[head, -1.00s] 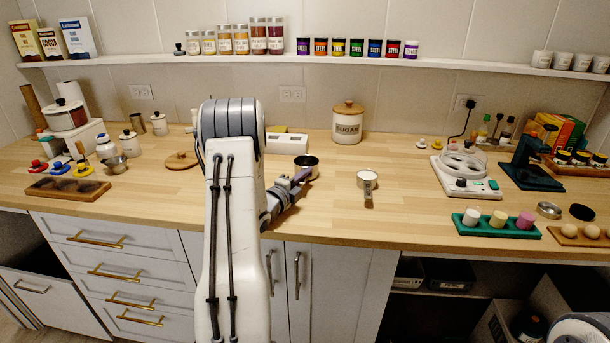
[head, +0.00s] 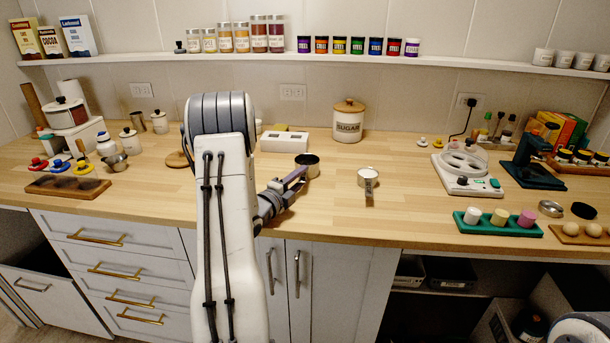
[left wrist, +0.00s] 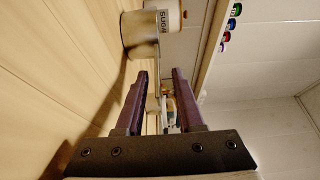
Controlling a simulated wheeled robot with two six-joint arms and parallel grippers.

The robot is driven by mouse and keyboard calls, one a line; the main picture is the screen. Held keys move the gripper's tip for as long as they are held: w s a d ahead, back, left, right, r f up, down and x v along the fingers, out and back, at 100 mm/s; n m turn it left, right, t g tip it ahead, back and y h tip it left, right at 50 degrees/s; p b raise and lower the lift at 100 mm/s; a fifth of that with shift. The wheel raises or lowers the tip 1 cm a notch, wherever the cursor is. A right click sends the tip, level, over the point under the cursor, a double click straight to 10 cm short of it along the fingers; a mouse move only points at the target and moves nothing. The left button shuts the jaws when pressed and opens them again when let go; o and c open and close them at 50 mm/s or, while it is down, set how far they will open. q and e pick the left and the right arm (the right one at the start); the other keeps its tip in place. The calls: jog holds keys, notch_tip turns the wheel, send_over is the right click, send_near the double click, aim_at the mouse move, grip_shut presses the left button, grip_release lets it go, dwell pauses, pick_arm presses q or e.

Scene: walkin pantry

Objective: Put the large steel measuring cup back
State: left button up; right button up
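A steel measuring cup (head: 308,170) with a dark inside stands upright on the counter, left of centre. It also shows in the left wrist view (left wrist: 138,38), just ahead of the fingers. My left gripper (head: 299,176) reaches to its near side. In the left wrist view its purple fingers (left wrist: 160,72) are apart, and a thin strip, apparently the cup's handle, lies between them without visible clamping. A second steel measuring cup (head: 369,173), filled with something white, stands to the right with its handle towards me. My right gripper is out of view.
A sugar canister (head: 348,124) stands behind the cups. A white scale-like box (head: 284,141) is behind the left gripper. A white appliance (head: 466,175) and a green tray (head: 497,228) stand to the right. The counter in front of the filled cup is clear.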

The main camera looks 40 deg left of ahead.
pick_arm(q)
jog(key=s, duration=0.6)
jog(key=s+d+b, duration=0.1)
jog(key=s, duration=0.1)
jog(key=shift+s, duration=0.4)
jog(key=shift+w+d, duration=0.1)
